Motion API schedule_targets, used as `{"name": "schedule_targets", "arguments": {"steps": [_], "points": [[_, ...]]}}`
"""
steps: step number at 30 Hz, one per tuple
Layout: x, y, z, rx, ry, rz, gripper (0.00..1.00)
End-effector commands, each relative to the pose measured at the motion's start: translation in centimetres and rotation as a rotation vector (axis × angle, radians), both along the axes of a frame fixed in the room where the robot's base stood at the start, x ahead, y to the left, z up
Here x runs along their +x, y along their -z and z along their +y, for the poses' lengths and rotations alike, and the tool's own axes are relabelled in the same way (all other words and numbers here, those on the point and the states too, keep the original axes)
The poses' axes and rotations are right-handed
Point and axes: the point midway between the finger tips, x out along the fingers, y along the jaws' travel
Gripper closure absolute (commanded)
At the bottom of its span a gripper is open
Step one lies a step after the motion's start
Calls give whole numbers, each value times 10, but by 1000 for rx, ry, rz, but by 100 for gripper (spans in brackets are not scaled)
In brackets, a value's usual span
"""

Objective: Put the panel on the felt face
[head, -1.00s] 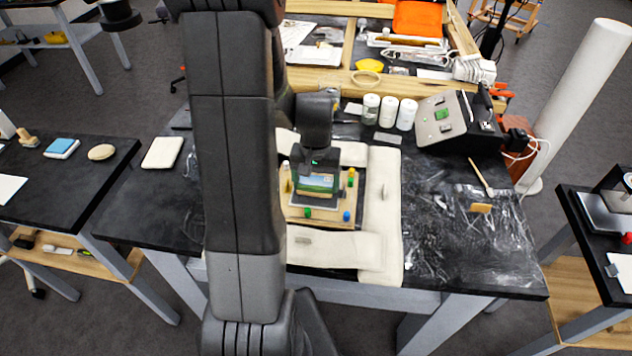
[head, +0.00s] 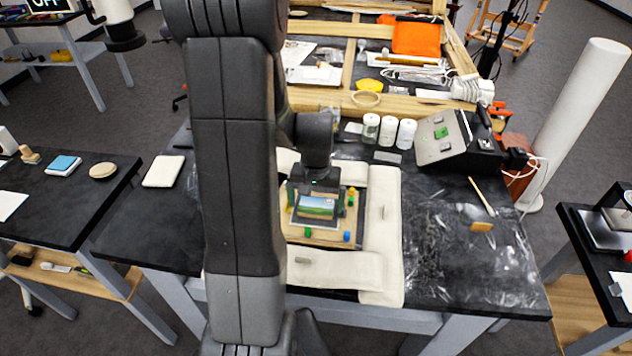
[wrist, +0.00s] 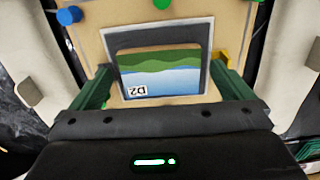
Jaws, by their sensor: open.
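The panel (wrist: 162,75) is a small painting of green hills over blue water, with a brown upper edge and a label in one corner. It appears to lie on a dark grey square with a pale border (wrist: 115,42), probably the felt face, on a tan board (wrist: 90,35). The panel also shows in the head view (head: 318,206). My gripper (wrist: 164,88) is open, with a green finger on either side of the panel. I cannot tell whether either finger touches it. My gripper also shows over the board in the head view (head: 316,198).
Blue (wrist: 68,15), green and yellow pegs stand around the board. Cream padded strips (head: 382,235) surround it. White jars (head: 406,132) and a grey sloped device (head: 445,138) stand behind. Crumpled clear film (head: 465,250) covers the right of the table.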

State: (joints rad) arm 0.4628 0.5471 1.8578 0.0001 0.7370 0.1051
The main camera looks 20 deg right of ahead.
Motion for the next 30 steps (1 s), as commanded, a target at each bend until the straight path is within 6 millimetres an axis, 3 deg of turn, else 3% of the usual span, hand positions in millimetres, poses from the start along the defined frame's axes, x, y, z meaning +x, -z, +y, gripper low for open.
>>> {"name": "schedule_targets", "arguments": {"steps": [15, 21, 30], "points": [[1, -97, 0, -2, 0, -5, 0], [0, -112, 0, -1, 0, -2, 0], [0, -113, 0, -1, 0, -1, 0]]}}
